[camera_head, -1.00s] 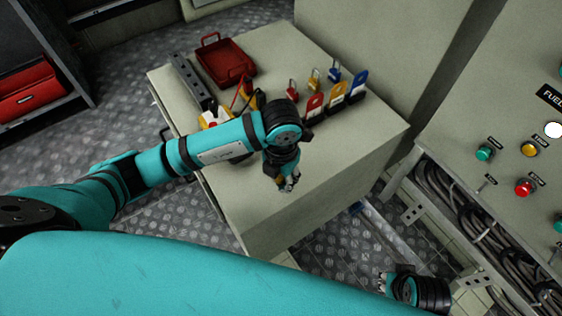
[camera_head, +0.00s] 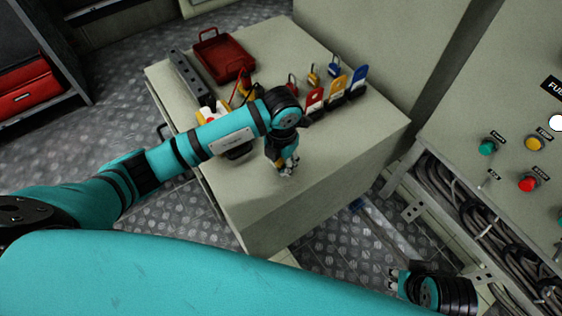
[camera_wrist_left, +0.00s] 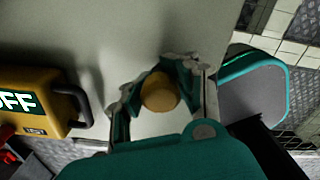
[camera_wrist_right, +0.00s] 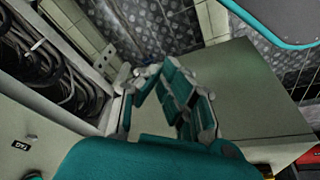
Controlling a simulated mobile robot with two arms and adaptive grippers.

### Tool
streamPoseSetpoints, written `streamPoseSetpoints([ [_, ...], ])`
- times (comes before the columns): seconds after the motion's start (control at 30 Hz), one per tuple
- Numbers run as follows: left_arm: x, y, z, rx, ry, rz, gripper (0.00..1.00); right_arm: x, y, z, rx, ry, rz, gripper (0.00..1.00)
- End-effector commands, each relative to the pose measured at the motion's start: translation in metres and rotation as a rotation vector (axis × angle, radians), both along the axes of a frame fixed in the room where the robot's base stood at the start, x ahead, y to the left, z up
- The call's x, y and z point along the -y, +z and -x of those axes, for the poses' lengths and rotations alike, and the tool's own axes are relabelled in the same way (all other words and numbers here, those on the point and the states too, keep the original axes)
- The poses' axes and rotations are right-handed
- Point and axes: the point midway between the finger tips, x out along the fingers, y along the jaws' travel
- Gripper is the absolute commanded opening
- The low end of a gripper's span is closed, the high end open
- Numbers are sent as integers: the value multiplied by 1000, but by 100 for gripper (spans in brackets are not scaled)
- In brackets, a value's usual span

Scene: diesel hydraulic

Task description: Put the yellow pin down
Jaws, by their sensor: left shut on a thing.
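The yellow pin (camera_wrist_left: 160,92) shows in the left wrist view as a round, dull-yellow end between the fingers of my left gripper (camera_wrist_left: 158,88). The gripper is shut on it. In the head view my left gripper (camera_head: 287,168) points down over the bare front part of the pale cabinet top (camera_head: 335,150). Its fingers hide the pin there, and I cannot tell whether the pin touches the surface. My right gripper (camera_head: 397,279) is low at the right, away from the cabinet top. In the right wrist view its fingers (camera_wrist_right: 142,75) look empty, their opening unclear.
Padlocks (camera_head: 313,75) and coloured tags (camera_head: 336,90) stand along the cabinet's back right. A red tray (camera_head: 226,68) and a grey strip (camera_head: 190,78) lie at the back left. A yellow OFF box (camera_wrist_left: 32,102) is beside my left gripper. A control panel (camera_head: 510,150) stands right.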

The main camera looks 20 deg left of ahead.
Motion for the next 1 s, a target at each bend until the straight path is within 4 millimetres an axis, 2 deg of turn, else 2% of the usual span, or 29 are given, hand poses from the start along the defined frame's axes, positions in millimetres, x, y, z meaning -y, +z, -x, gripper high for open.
streamPoseSetpoints([
  [0.1, 0, -2, 0, 0, 0, 0, 0, 0, 4, 1, 4, 0, -1, 0],
  [0.13, 0, -2, 0, 0, 0, 0, 22, 0, 5, 1, 4, 0, -1, 0],
  [0.37, 0, -2, 0, 0, 1, 0, 52, 0, 4, 1, 2, -1, 0, 0],
  [0.73, 0, 2, 0, 0, 1, 0, 52, 0, 5, -1, 9, 0, -2, 0],
  [0.87, 0, 24, -1, 5, 0, 0, 52, -1, -18, -3, -15, 2, 1, 0],
  [1.0, 0, 56, -1, 5, 0, 0, 52, -2, -41, -6, -26, 3, 1, 0],
])
